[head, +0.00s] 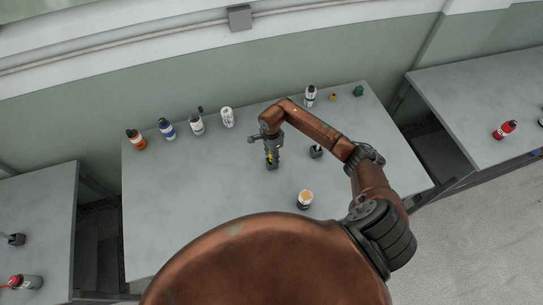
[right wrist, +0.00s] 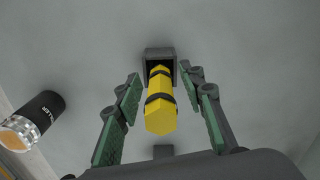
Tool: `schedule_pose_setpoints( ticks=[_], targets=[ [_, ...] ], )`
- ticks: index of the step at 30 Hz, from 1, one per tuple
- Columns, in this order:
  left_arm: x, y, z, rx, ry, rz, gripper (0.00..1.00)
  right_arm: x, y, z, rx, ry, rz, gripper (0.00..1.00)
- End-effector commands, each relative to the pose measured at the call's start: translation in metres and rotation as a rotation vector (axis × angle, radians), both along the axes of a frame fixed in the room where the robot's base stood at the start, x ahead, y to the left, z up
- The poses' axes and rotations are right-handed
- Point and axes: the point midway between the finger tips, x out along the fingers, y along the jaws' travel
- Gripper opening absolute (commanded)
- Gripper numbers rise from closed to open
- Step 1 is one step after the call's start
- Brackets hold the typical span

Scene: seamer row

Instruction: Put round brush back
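A yellow six-sided handle with black bands (right wrist: 160,105) points up toward the right wrist camera. Its far end meets a dark square holder (right wrist: 160,54) on the grey table. No bristles show, so I cannot tell whether this is the round brush. My right gripper (right wrist: 164,78) is open, with one green-padded finger on each side of the handle and a gap at both sides. In the head view my right gripper (head: 271,162) is low over the middle of the table, largely hiding the handle. My left gripper is not in view.
On the table (head: 175,215), a jar with an orange top (head: 305,199) stands nearer me and a dark holder (head: 316,152) stands right of the gripper. Several bottles, including an orange one (head: 136,139) and a white can (head: 227,117), line the back. The table's left front is clear.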

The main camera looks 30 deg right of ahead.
Motion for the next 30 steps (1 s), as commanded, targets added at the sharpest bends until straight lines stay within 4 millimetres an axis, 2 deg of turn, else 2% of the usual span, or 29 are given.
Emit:
schedule_pose_setpoints(
  ticks=[7,8,21,25,30],
  targets=[
    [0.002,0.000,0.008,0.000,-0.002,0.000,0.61,-0.001,0.001,0.007,0.002,0.001,0.000,0.36],
    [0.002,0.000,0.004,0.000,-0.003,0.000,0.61,0.001,-0.001,0.010,0.000,-0.004,0.001,0.36],
    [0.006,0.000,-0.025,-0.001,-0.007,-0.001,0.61,0.002,-0.001,0.097,-0.003,-0.004,0.001,0.36],
    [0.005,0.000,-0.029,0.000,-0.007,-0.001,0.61,0.001,-0.001,0.114,-0.001,-0.001,0.001,0.36],
    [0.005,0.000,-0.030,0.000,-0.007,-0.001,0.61,0.001,0.000,0.123,0.000,0.001,0.000,0.36]
  ],
)
